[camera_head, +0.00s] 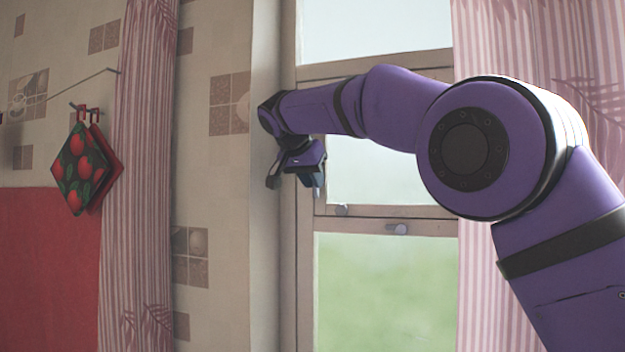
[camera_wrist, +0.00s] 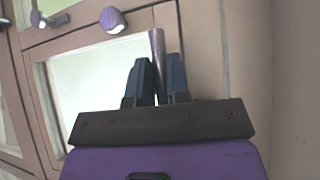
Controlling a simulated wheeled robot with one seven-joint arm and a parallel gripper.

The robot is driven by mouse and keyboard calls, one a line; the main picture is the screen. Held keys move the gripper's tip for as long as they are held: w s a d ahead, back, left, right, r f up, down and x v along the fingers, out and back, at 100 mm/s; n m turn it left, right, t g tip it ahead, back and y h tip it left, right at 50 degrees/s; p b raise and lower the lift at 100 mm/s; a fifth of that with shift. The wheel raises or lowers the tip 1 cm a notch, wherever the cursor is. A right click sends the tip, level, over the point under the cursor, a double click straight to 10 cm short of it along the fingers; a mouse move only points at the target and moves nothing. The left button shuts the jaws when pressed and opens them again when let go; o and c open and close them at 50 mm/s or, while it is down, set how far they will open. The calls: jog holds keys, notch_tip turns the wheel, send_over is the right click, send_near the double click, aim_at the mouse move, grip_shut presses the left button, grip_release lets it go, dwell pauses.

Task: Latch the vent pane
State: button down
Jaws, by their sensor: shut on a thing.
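My gripper (camera_head: 296,186) is at the left edge of the window frame in the head view, in front of the left stile. In the wrist view my gripper (camera_wrist: 160,80) has its two dark fingers close on either side of a thin grey metal rod (camera_wrist: 157,45), and is shut on it. The rod's far end lies against the window frame; where it is fixed is hidden. The vent pane (camera_head: 375,172) is the glazed section beside my gripper, partly hidden by my arm. It also shows in the wrist view (camera_wrist: 98,72). Whether it is fully closed I cannot tell.
Two small round knobs sit on the rails below the vent pane, one at left (camera_head: 341,210) and one at right (camera_head: 400,229). A lower pane (camera_head: 385,290) is under them. A pink curtain (camera_head: 145,200) and potholders (camera_head: 82,168) on a hook are at left.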

jog(key=c, duration=1.1)
grip_release()
jog(key=v, duration=1)
jog(key=shift+s+r, duration=0.2)
jog(key=shift+s, duration=0.05)
jog(key=shift+a, duration=0.15)
